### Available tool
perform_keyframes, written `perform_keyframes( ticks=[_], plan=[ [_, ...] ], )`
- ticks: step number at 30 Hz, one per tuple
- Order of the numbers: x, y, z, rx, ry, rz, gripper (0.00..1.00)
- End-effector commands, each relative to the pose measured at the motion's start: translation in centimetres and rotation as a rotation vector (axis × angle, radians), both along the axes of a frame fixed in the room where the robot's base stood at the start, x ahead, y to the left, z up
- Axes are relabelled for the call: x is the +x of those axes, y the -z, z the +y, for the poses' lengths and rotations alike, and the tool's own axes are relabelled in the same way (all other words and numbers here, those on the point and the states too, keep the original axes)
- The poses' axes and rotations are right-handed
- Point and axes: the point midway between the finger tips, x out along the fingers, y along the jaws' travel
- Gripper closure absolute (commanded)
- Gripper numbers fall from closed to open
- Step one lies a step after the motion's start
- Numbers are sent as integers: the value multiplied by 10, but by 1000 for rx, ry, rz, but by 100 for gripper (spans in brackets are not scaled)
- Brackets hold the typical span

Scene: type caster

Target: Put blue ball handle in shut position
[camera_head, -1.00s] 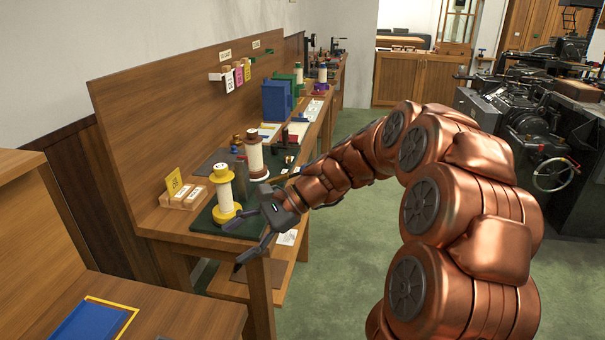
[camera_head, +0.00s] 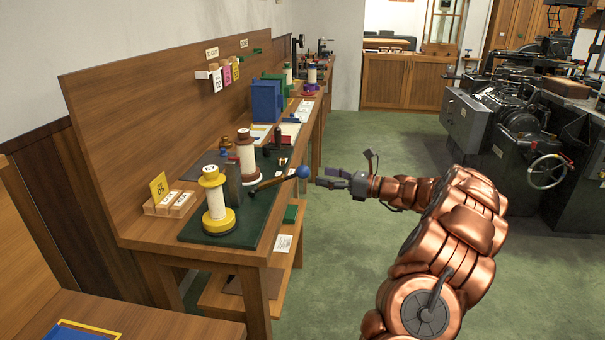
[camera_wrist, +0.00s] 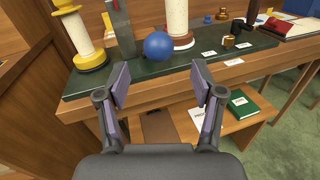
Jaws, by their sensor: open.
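The blue ball (camera_head: 303,172) is on the end of a dark lever rod (camera_head: 270,182). The rod runs left to an upright grey metal block (camera_head: 233,182) on the dark green board, between the yellow and red-brown spools. The ball sticks out past the bench's front edge. My gripper (camera_head: 320,182) is open and empty, just right of the ball, with its fingers pointing at it. In the wrist view, the ball (camera_wrist: 158,46) appears beyond the gap between my open fingertips (camera_wrist: 160,80). The rod is mostly hidden behind the ball there.
A yellow-ended spool (camera_head: 214,200) and a red-brown-ended spool (camera_head: 247,155) stand on the green board (camera_head: 245,222). A wooden block with cards (camera_head: 170,203) is at left. A lower shelf (camera_head: 222,297) holds a green book (camera_wrist: 243,104). Floor right of the bench is clear.

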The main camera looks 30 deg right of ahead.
Motion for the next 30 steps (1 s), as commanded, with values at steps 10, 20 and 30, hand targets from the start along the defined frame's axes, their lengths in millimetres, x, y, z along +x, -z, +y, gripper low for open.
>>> perform_keyframes(
  ticks=[10, 20, 30],
  plan=[
    [40, 0, 29, -1, -6, 2, 33],
    [59, 1, 41, -2, -3, 2, 33],
    [60, 0, 42, -2, -3, 1, 43]
  ],
)
